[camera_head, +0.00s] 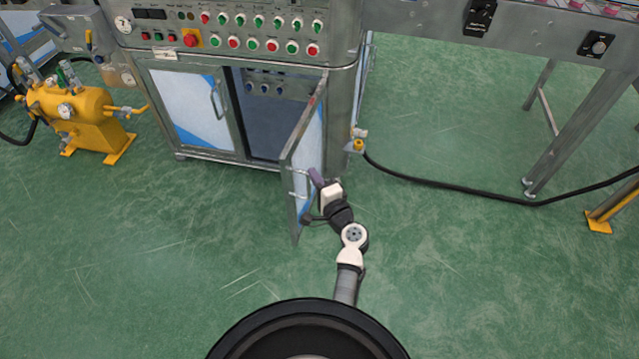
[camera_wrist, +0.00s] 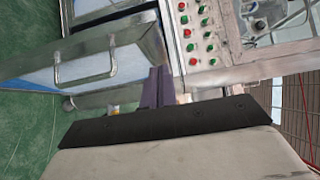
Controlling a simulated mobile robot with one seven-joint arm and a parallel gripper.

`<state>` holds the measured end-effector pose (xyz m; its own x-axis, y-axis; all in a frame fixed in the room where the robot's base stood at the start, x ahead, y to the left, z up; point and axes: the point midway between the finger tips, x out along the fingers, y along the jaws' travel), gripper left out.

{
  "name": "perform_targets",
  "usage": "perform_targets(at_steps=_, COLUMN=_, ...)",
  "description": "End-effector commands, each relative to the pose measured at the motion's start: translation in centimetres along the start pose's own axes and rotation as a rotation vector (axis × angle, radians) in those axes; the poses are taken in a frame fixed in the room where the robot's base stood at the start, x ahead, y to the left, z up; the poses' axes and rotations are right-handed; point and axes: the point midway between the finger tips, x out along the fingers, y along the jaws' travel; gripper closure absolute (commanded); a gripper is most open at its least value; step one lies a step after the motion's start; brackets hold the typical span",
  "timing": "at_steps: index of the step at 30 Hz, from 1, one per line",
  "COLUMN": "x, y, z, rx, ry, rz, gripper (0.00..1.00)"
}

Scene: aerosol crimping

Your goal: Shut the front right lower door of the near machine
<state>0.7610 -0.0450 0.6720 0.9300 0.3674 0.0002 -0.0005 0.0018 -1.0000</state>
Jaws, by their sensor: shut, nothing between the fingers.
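The near machine (camera_head: 240,25) has a lower cabinet. Its front right lower door (camera_head: 302,155) stands wide open, swung out toward me from its right-hand hinge side. In the wrist view the door's outer face (camera_wrist: 125,55) and its U-shaped handle (camera_wrist: 85,68) show, tilted by the camera's roll. My gripper (camera_head: 315,177) is at the right, outer side of the door, about mid-height. Its purple fingers (camera_wrist: 155,88) are shut and empty, close to the outer face. I cannot tell whether they touch it.
The front left lower door (camera_head: 190,105) is shut. The opening (camera_head: 265,110) beside it shows dark fittings inside. A yellow fitting (camera_head: 357,146) and a black hose (camera_head: 450,188) lie to the right. A yellow tank (camera_head: 85,110) stands at left. The green floor in front is clear.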

Motion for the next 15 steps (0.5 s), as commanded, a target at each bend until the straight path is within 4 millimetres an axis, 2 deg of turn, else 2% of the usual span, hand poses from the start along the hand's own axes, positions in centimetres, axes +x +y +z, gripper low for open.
perform_targets(at_steps=1, x=1.3, y=-0.4, z=0.0, rx=0.000, ry=-0.003, rz=-0.001, gripper=1.00)
perform_targets(at_steps=6, x=4.6, y=-0.3, z=0.2, rx=-0.001, ry=-0.003, rz=0.000, gripper=1.00)
perform_targets(at_steps=10, x=5.8, y=-0.2, z=1.8, rx=-0.001, ry=-0.003, rz=0.002, gripper=1.00)
perform_targets(at_steps=15, x=6.7, y=-0.1, z=2.7, rx=0.000, ry=-0.001, rz=0.001, gripper=1.00)
